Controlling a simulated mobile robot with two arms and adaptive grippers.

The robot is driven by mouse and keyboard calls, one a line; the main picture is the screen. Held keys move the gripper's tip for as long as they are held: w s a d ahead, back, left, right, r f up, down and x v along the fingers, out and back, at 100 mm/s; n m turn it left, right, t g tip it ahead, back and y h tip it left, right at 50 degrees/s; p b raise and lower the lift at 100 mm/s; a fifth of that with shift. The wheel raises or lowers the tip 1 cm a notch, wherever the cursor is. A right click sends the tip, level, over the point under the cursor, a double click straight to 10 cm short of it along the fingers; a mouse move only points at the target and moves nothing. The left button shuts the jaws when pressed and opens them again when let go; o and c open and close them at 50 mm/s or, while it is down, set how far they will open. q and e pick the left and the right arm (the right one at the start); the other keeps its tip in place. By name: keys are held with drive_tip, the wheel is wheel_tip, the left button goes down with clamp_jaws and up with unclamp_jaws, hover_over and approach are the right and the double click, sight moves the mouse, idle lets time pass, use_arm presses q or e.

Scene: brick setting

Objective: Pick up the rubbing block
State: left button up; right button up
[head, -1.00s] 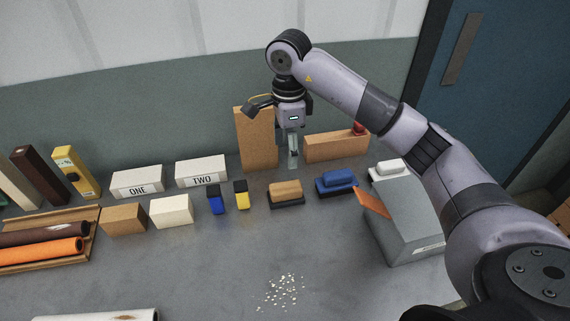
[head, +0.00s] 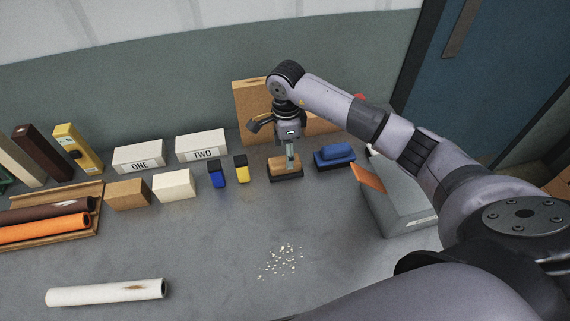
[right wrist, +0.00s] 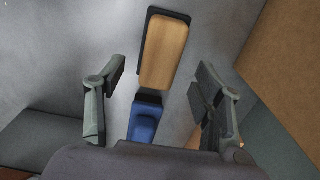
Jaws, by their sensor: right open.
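A block with a wooden top and dark base (head: 279,170), which looks like the rubbing block, sits on the grey bench in the head view. It also shows in the right wrist view (right wrist: 164,52), at the top middle. A similar blue block with a dark base (head: 335,155) sits to its right; the wrist view shows it too (right wrist: 144,122). My right gripper (head: 291,163) points down at the wooden-topped block, its fingers partly covering it. In the wrist view its open fingers (right wrist: 160,80) stand apart with nothing held. My left gripper is not in view.
Blue (head: 216,174) and yellow (head: 241,169) small pieces stand left of the block. A grey box (head: 400,205) with an orange flap is to the right. A tan board (head: 254,100) stands behind. White bits (head: 280,262) lie in front, with clear bench around.

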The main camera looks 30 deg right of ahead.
drive_tip(key=shift+f+p, duration=0.3)
drive_tip(key=shift+f, duration=0.15)
wheel_tip(320, 180, down, 4)
drive_tip(key=shift+w+a+r+p, duration=0.1)
drive_tip(key=shift+r+p, duration=0.1)
drive_tip(key=shift+p, duration=0.4)
drive_tip(key=shift+f, duration=0.25)
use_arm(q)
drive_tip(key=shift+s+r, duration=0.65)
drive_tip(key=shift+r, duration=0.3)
use_arm(e)
drive_tip(key=shift+c, duration=0.2)
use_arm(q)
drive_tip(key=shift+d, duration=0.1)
use_arm(e)
clamp_jaws()
drive_tip(key=shift+w+r, duration=0.1)
